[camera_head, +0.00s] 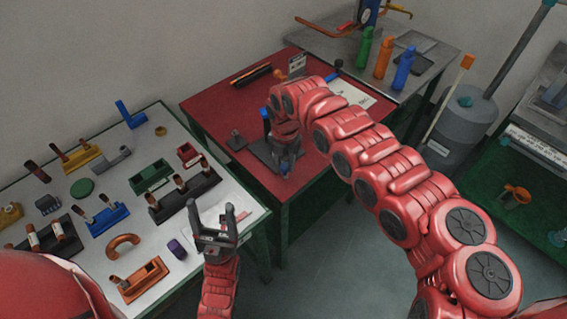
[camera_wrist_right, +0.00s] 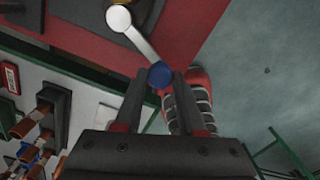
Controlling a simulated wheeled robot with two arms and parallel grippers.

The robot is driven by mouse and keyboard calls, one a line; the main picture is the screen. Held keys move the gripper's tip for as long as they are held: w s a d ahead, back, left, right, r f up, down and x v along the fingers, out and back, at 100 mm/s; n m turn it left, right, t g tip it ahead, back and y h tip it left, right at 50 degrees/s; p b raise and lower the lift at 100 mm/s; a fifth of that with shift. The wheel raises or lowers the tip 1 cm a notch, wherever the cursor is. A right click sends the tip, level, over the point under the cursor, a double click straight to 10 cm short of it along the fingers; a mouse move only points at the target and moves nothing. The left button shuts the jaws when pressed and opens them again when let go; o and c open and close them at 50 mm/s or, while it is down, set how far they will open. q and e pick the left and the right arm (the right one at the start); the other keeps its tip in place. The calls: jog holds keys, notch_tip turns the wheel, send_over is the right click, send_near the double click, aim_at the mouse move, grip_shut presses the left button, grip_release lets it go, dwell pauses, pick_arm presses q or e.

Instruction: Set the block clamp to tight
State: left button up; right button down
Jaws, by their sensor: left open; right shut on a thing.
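The block clamp (camera_head: 260,151) has a dark base on the red table. My right forearm and gripper cover part of it in the head view. In the right wrist view its silver lever (camera_wrist_right: 142,42) runs from a pale round pivot (camera_wrist_right: 118,18) to a blue knob (camera_wrist_right: 160,75). My right gripper (camera_wrist_right: 160,82) is shut on the blue knob, which sits between its fingertips. In the head view this gripper (camera_head: 286,163) is at the table's front part. My left gripper (camera_head: 222,217) is open and empty, by the right edge of the white table.
The white table (camera_head: 205,228) at the left holds several coloured blocks and holders. The red table (camera_head: 222,103) also carries a white sheet (camera_head: 350,93). A grey bench behind holds green, orange and blue bottles (camera_head: 404,68). The floor (camera_head: 330,235) in front is clear.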

jog(key=shift+d, duration=0.1)
jog(key=c, duration=0.5)
grip_release()
jog(key=shift+w+r, duration=0.15)
jog(key=shift+r, duration=0.4)
notch_tip(320, 180, up, 16)
jog(key=b, duration=0.3)
jog(key=shift+r+b, duration=0.2)
jog(key=shift+b, duration=0.15)
